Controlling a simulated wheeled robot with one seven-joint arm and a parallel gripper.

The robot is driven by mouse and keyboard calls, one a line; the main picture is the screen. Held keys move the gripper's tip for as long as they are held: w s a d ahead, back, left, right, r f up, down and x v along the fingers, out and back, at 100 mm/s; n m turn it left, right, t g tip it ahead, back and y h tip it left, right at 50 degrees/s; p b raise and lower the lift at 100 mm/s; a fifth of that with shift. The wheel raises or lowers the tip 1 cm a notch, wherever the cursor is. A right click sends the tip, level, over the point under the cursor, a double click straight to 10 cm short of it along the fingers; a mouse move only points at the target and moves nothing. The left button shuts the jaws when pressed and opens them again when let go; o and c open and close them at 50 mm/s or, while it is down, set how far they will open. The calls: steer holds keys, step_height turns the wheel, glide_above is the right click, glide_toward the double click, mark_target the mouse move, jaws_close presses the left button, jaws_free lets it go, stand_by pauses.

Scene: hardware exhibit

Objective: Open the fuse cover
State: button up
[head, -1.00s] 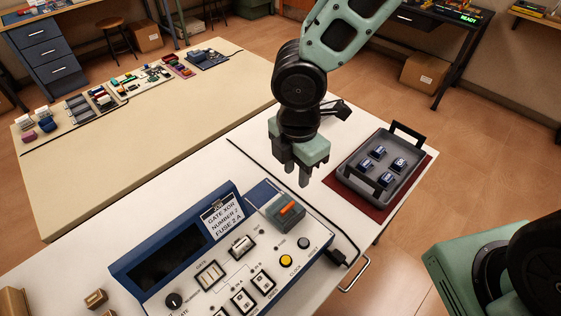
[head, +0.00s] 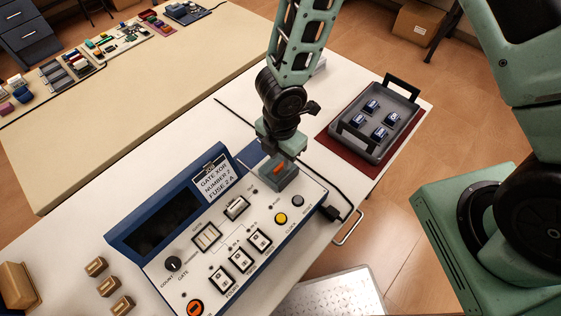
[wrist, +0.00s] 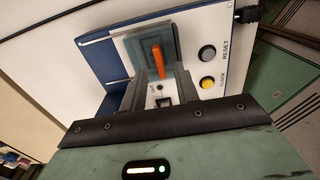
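The fuse cover (head: 280,182) is a grey, see-through box with an orange bar on or inside it. It sits at the upper right corner of the blue and white instrument panel (head: 232,245) and looks closed. My gripper (head: 279,160) is right at the cover, pointing down. In the wrist view the cover (wrist: 143,46) lies beyond the fingertips of my gripper (wrist: 154,75). The two fingers are apart, with the orange bar in line with the gap between them. I cannot tell whether they touch the cover.
A grey tray (head: 345,139) with several blue parts stands on a red mat behind the panel. A black cable (head: 343,190) runs along the panel's right side. Small tan blocks (head: 109,285) lie at the left. The clock and reset buttons sit near the cover.

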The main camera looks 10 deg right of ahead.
mark_target(280, 165)
steer(key=shift+f, duration=1.55)
